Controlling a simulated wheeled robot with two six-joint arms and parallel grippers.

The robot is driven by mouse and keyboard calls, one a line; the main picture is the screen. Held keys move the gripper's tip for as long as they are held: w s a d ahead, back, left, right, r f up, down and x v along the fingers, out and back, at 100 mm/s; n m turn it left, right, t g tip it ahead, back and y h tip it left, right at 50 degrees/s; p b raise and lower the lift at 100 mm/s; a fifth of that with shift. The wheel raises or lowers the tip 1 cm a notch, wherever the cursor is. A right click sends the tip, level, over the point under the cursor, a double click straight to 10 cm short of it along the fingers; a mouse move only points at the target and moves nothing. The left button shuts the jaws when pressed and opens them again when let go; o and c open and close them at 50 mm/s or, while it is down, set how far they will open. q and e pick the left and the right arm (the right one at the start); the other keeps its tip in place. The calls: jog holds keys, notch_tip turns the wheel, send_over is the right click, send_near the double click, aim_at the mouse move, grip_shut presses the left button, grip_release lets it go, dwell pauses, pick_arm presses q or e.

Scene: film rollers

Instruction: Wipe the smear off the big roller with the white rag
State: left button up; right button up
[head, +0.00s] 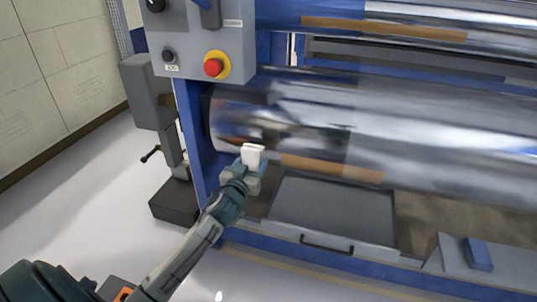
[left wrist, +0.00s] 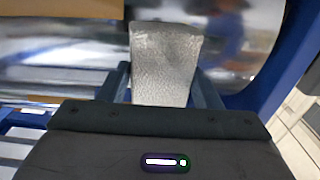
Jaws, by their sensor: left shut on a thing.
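The big roller (head: 420,145) is a wide, shiny metal cylinder across the right of the head view. It also fills the top of the left wrist view (left wrist: 60,62). My left gripper (head: 250,168) is shut on the white rag (head: 252,152), a pale folded block at the lower left part of the roller. In the left wrist view the rag (left wrist: 165,62) stands up between the two fingers, in front of the roller. I cannot tell whether it touches the metal. A dull dark patch shows mid-roller; I cannot tell smear from reflection. My right gripper is out of view.
A grey control box (head: 205,40) with a red stop button (head: 213,67) hangs above the roller's left end. A blue frame post (head: 197,135) stands left of the roller. A grey tray (head: 330,215) lies below, and a blue block (head: 478,254) sits at lower right.

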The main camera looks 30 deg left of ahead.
aim_at(264, 141)
pick_arm(q)
jog(key=shift+x, duration=3.25)
jog(key=shift+x, duration=1.15)
jog(key=shift+w+d, duration=0.2)
jog(key=shift+d, duration=0.75)
jog(key=shift+w+d, duration=0.15)
jog(key=shift+d, duration=0.8)
jog(key=shift+w, duration=0.1)
jog(key=shift+s+a+r, duration=0.1)
jog(key=shift+s+a, duration=0.1)
jog(key=shift+a, duration=0.8)
jog(key=shift+s+a+r, duration=0.1)
jog(key=shift+s+a, duration=0.1)
jog(key=shift+a, duration=0.75)
